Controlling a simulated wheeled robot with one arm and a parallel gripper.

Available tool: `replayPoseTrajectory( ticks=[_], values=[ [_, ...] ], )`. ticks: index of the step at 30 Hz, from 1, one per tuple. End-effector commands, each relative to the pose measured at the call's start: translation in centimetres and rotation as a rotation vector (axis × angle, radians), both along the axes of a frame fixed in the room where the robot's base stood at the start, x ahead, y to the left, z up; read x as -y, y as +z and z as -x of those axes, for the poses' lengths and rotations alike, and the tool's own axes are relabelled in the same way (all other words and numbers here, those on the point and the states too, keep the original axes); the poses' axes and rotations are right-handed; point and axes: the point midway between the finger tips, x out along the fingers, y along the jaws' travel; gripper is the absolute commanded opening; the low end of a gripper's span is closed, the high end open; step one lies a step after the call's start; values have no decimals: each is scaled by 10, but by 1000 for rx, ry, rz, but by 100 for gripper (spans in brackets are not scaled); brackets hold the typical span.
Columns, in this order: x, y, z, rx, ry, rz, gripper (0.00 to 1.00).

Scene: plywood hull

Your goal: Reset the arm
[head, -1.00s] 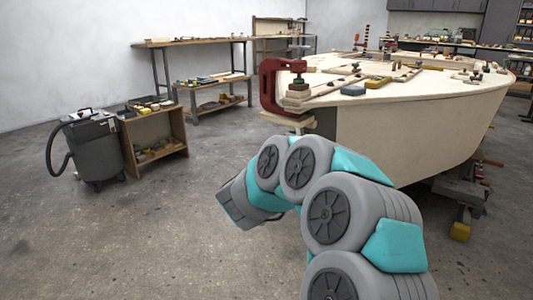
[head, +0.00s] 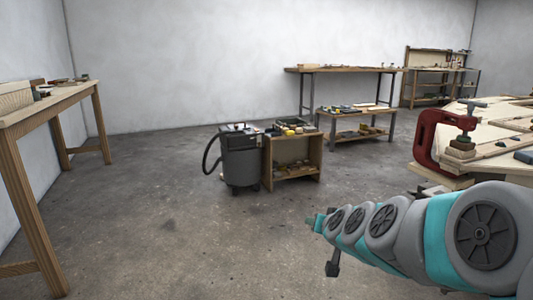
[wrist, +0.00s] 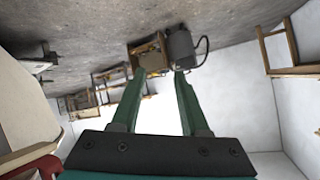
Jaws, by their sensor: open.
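My arm reaches in from the lower right of the head view, stretched out low over the floor toward the left. My gripper (head: 326,240) is at its far end, partly seen from the side. In the wrist view my gripper (wrist: 160,75) shows two green fingers, spread apart with nothing between them. The wrist view is upside down, with the floor at the top. The fingers point toward the room, and the shop vacuum and small shelf show beyond their tips.
A red clamp (head: 428,140) grips the edge of the plywood hull (head: 490,155) close by my arm at right. A grey shop vacuum (head: 240,160) and low wooden shelf (head: 292,155) stand ahead. A wooden table (head: 45,105) is at left. The floor between is clear.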

Motion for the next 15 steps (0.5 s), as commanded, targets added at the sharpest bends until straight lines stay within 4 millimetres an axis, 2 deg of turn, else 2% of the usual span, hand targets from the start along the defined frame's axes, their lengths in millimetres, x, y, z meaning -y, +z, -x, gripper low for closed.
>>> replayPoseTrajectory(
  ticks=[1,3,7,11,15],
  values=[
    [-14,0,20,-56,55,3,45],
    [-30,-10,50,-152,125,12,45],
    [-46,-31,116,-348,228,40,45],
    [-44,-49,190,-565,286,85,45],
    [-25,-61,272,-807,300,143,45]
  ],
)
